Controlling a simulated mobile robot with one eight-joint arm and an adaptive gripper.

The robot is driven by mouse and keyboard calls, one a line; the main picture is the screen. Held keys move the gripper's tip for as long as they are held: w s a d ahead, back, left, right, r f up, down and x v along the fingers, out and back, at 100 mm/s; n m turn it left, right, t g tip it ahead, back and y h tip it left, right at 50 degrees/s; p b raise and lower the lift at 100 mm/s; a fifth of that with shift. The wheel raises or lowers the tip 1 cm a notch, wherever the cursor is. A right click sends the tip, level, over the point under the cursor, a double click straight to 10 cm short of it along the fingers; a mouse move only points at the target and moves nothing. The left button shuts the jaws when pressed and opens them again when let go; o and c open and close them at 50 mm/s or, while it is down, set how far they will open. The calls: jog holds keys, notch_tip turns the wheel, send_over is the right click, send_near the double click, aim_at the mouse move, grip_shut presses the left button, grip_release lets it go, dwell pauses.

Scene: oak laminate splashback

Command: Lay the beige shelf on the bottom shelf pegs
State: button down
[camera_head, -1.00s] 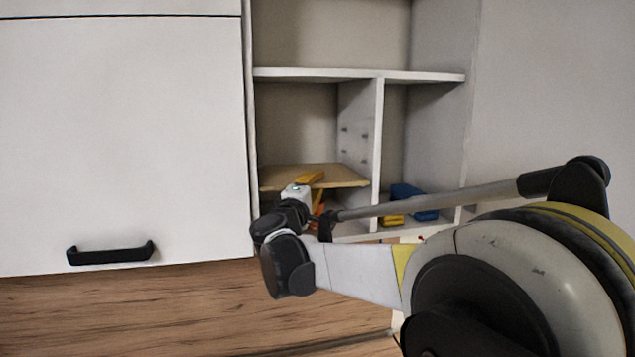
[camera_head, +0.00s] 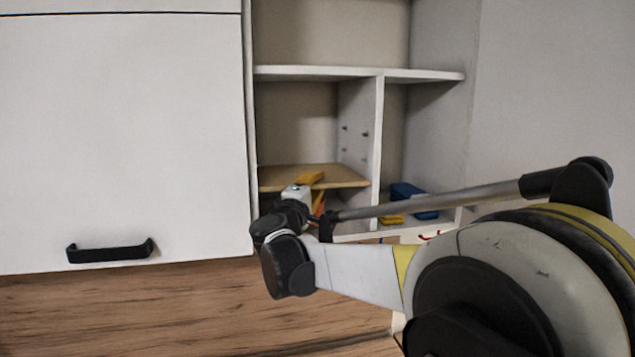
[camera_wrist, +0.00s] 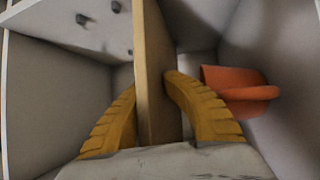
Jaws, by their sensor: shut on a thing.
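The beige shelf (camera_head: 335,177) is a thin wooden board lying roughly level in the lower left compartment of the open cabinet. My gripper (camera_head: 316,180) is at its front edge, its yellow fingers partly hidden behind my wrist. In the wrist view the shelf (camera_wrist: 154,75) runs between the two yellow fingers of my gripper (camera_wrist: 152,100), which are shut on it. Dark shelf pegs (camera_head: 365,134) show on the divider above the board, and pegs (camera_wrist: 83,19) also show in the wrist view. Whether the board touches any pegs is hidden.
An orange cup-like object (camera_wrist: 236,90) is beside the board in the wrist view. A blue object (camera_head: 408,196) and a yellow one (camera_head: 392,219) are in the right compartment. The divider (camera_head: 376,140) stands right of the board. A closed white door (camera_head: 125,130) is left.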

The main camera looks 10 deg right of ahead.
jog(key=shift+f, duration=0.15)
dwell(0.5)
jog(key=c, duration=1.5)
grip_release()
jog(key=v, duration=1.2)
jog(key=s+d+f+m+g+y+b, duration=0.15)
jog(key=s+d+f+b, duration=0.3)
jog(key=f, duration=0.45)
jog(key=s+d+f+m+g+y+b, duration=0.15)
jog(key=s+d+f+g+b, duration=0.3)
jog(key=f, duration=0.45)
jog(key=s+d+f+m+g+b, duration=0.1)
jog(key=s+d+f+m+b, duration=0.3)
jog(key=f+b, duration=0.4)
jog(key=s+a+f+m+g+y+b, duration=0.1)
jog(key=s+f+b, duration=0.3)
jog(key=f, duration=0.5)
jog(key=s+a+f+m+g+y+b, duration=0.1)
jog(key=s+a+f+m+y+b, duration=0.1)
jog(key=s+f, duration=0.6)
jog(key=s+a+f+m+y+b, duration=0.1)
jog(key=s+a+f+y+b, duration=0.2)
jog(key=f, duration=0.9)
jog(key=s+y+b, duration=0.2)
jog(key=s+b, duration=0.2)
jog(key=b, duration=0.1)
jog(key=shift+a+f+g, duration=0.2)
jog(key=shift+a+g, duration=0.1)
jog(key=shift+g, duration=0.1)
